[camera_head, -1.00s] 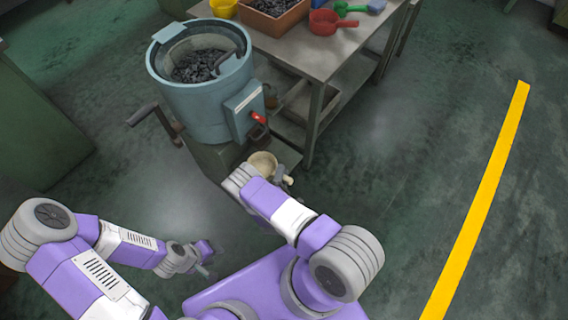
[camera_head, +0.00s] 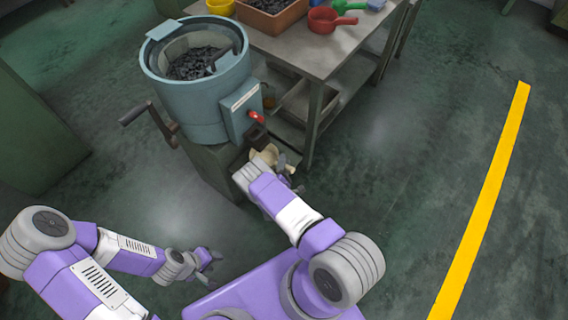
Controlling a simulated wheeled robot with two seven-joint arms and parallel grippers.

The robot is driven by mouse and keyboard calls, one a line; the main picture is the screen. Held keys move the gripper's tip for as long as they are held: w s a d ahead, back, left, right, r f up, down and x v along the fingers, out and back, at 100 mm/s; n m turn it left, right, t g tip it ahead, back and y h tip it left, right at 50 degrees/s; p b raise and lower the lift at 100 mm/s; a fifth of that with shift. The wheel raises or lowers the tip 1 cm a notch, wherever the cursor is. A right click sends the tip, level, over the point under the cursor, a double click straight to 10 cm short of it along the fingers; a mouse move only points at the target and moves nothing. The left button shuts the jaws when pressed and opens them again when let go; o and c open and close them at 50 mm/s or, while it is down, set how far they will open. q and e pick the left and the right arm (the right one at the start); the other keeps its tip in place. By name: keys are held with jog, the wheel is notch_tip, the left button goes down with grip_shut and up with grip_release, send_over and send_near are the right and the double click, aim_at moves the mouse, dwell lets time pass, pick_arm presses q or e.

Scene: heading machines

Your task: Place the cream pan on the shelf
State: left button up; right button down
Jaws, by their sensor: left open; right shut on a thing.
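The cream pan (camera_head: 266,155) is at the end of my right arm, just below the front of the blue-grey machine and its red-handled outlet. My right gripper (camera_head: 281,167) is shut on the pan, and my wrist hides part of the pan. The pan appears tilted; whether it touches the machine I cannot tell. My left gripper (camera_head: 211,258) is open and empty, low over the floor at the lower left. The metal table (camera_head: 318,62) at the upper middle has a lower shelf (camera_head: 291,101) to the right of the machine.
The machine (camera_head: 195,101) holds dark parts and has a crank (camera_head: 134,114) sticking out left. On the tabletop are a brown bin (camera_head: 272,19) of dark parts, a red pan (camera_head: 325,20), a green pan (camera_head: 346,6) and a yellow container (camera_head: 220,6). The floor at right is clear.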

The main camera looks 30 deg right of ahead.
jog(key=c, duration=0.8)
grip_release()
jog(key=shift+f, duration=0.1)
jog(key=shift+c, duration=0.2)
jog(key=shift+s+a, duration=0.1)
jog(key=p+v, duration=0.3)
jog(key=v, duration=0.8)
jog(key=shift+s+a, duration=0.25)
jog(key=shift+s, duration=0.05)
jog(key=shift+d, duration=0.1)
